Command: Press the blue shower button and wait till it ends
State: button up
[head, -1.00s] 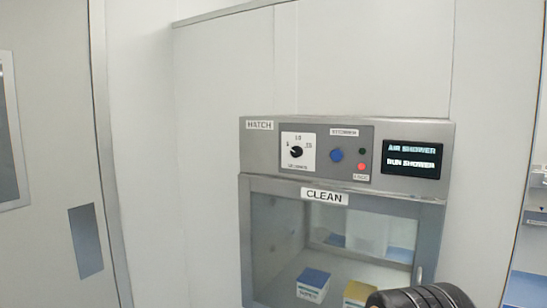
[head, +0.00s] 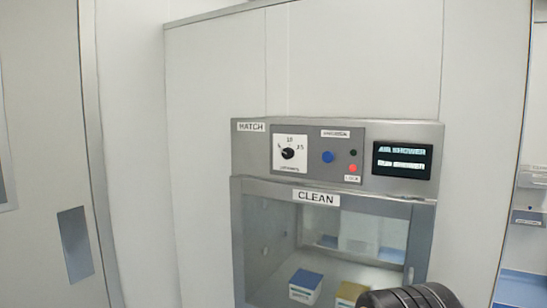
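The blue shower button (head: 328,157) is a small round button on the hatch's grey control panel, right of a black dial (head: 287,153) on a white plate. A dark green lamp (head: 353,153) and a lit red lamp (head: 352,168) sit to its right. The display (head: 402,160) appears to read "AIR SHOWER" and "RUN SHOWER". A black ribbed part of my arm shows at the bottom right, below the panel and apart from the button. My gripper's fingers are not in view.
The hatch (head: 236,190) has a glass front labelled CLEAN (head: 316,198). Behind the glass stand a blue-topped box (head: 306,286) and a yellow-topped box (head: 349,293). A door (head: 40,120) is at the left. A blue-topped surface (head: 520,288) is at the far right.

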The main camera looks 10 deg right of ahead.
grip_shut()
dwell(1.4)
